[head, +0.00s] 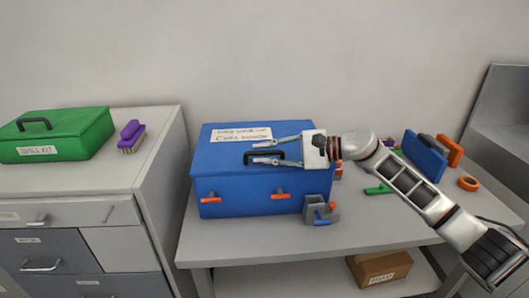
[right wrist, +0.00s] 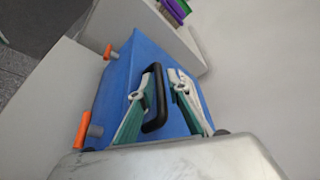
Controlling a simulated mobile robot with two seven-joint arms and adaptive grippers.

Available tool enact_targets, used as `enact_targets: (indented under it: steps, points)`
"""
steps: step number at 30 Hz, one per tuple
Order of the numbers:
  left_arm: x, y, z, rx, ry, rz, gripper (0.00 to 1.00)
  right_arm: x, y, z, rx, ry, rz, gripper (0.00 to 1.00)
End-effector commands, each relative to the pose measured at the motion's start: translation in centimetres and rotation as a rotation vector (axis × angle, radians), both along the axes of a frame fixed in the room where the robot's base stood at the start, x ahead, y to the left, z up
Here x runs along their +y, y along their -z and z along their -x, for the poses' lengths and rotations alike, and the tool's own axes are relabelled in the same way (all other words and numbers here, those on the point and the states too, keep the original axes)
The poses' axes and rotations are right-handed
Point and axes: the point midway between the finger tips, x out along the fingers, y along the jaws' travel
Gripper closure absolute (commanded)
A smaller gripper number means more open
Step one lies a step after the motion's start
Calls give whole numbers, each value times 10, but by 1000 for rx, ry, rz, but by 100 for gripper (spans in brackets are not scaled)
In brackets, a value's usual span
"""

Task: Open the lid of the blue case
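The blue case (head: 240,190) stands on a grey table with its lid closed. A white paper label (head: 240,135) lies on the lid, and a black handle (head: 250,158) stands up from it. Two orange latches (head: 210,200) (head: 280,196) sit on the front. My right gripper (head: 258,153) reaches in from the right over the lid, its fingers apart. In the right wrist view the handle (right wrist: 155,110) lies between the two open fingers (right wrist: 160,84), closer to the left one. I cannot tell whether they touch it. My left gripper is not in view.
A grey tool block (head: 318,211) stands by the case's front right corner. Blue and orange items (head: 425,158) stand at the table's right. A cabinet (head: 90,190) at left holds a green case (head: 60,138) and a purple brush (head: 131,136). A cardboard box (head: 375,270) sits below.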

Motion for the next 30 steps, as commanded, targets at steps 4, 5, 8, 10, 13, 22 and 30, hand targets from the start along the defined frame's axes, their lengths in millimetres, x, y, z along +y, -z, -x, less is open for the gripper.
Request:
enact_targets:
  steps: [4, 5, 8, 10, 13, 22, 30]
  points:
    - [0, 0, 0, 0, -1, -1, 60, 0, 0, 0, 0, 0, 0, 84]
    - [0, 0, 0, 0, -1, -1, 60, 0, 0, 0, 0, 0, 0, 86]
    - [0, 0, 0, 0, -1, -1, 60, 0, 0, 0, 0, 0, 0, 100]
    - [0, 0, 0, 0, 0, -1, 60, 0, 0, 0, 0, 0, 0, 100]
    - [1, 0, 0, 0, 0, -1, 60, 0, 0, 0, 1, 0, 0, 100]
    - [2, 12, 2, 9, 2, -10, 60, -1, -15, -4, 53, 1, 0, 100]
    - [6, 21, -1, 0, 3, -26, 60, 0, -56, -17, 201, 1, -1, 100]
